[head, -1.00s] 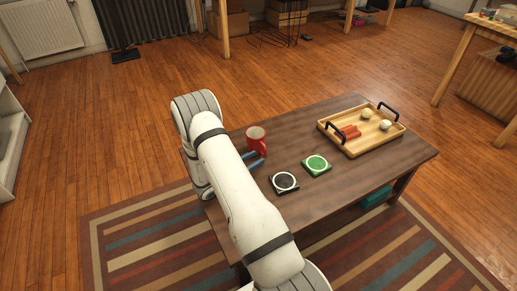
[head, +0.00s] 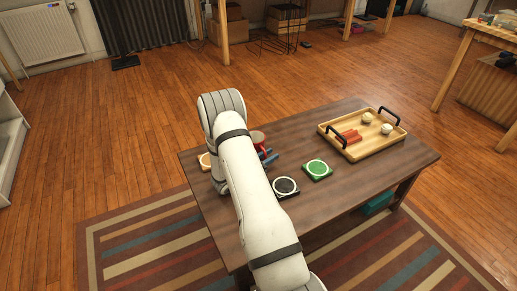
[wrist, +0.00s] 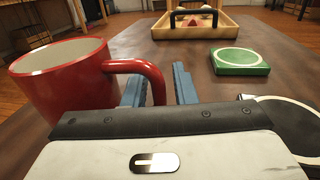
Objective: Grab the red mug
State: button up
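The red mug (wrist: 62,85) stands upright on the dark table, at the left of the wrist view, with its handle (wrist: 155,78) pointing right. In the head view my arm hides most of the mug (head: 257,137); part of its rim shows. My gripper (wrist: 160,72) is open, with two blue fingers. The left finger shows within the handle's loop and the right finger stands to the right of the handle, with a gap between them. Whether a finger touches the handle I cannot tell. In the head view the blue fingers (head: 268,156) show just beside the mug.
A black coaster (head: 285,187) and a green coaster (head: 317,170) lie right of my arm. A light brown round thing (head: 205,161) shows left of it, partly hidden. A wooden tray (head: 352,153) with black handles holds a red object and two pale round items.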

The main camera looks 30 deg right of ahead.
grip_shut()
dwell(0.4)
